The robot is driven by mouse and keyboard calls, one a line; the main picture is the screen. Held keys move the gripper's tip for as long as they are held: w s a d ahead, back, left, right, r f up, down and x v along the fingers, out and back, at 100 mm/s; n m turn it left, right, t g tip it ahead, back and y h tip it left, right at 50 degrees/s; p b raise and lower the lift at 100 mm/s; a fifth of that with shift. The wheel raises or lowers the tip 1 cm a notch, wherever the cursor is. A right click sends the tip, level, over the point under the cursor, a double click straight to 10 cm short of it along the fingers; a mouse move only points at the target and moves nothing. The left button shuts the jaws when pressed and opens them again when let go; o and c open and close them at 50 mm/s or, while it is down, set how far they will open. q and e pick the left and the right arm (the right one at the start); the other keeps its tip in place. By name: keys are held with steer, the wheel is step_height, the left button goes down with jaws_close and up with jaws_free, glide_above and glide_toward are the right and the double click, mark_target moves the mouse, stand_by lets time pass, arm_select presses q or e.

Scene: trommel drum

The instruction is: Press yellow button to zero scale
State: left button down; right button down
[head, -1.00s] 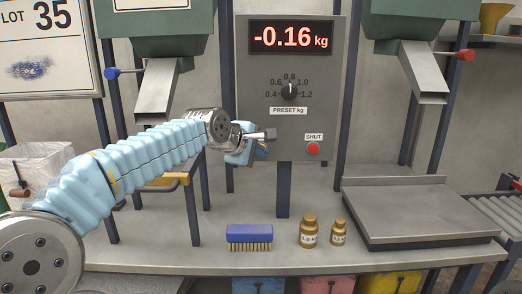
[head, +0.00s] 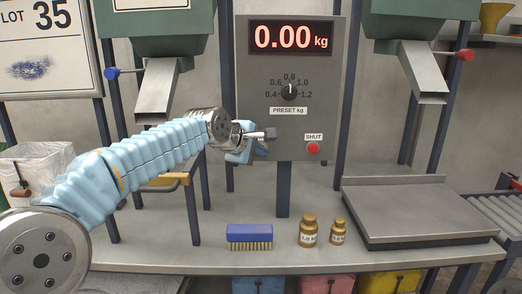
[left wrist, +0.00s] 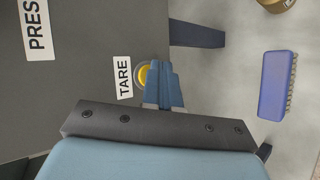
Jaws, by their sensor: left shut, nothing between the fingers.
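The yellow button (left wrist: 144,75) sits beside the TARE label (left wrist: 124,77) on the grey panel, seen in the left wrist view. My left gripper (left wrist: 160,72) is shut and empty, its fingertips at the button and partly covering it. I cannot tell for sure whether they touch it. In the head view my left gripper (head: 268,134) is in front of the lower left of the scale panel (head: 262,90) and hides the button. The display (head: 291,38) reads 0.00 kg. The weighing platform (head: 415,206) at the right is empty. My right gripper is not in view.
A preset dial (head: 289,91) and a red SHUT button (head: 313,148) are on the panel. A blue brush (head: 249,233) and two brass weights (head: 308,232) (head: 338,232) stand on the bench below. Metal chutes hang at left (head: 158,92) and right (head: 423,72).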

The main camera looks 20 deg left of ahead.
arm_select(q)
steer(key=shift+s, duration=0.1)
steer(key=shift+s+d+b, duration=0.2)
steer(key=shift+s+b, duration=0.25)
steer(key=shift+s, duration=0.3)
steer(key=shift+s+d+b, duration=0.25)
steer(key=shift+s+b, duration=0.15)
steer(key=shift+s, duration=0.4)
steer(key=shift+s+d+b, duration=0.2)
steer(key=shift+s+b, duration=0.2)
steer(key=shift+s, duration=0.4)
steer(key=shift+s+d+b, duration=0.25)
steer(key=shift+s+b, duration=0.15)
steer(key=shift+s, duration=0.4)
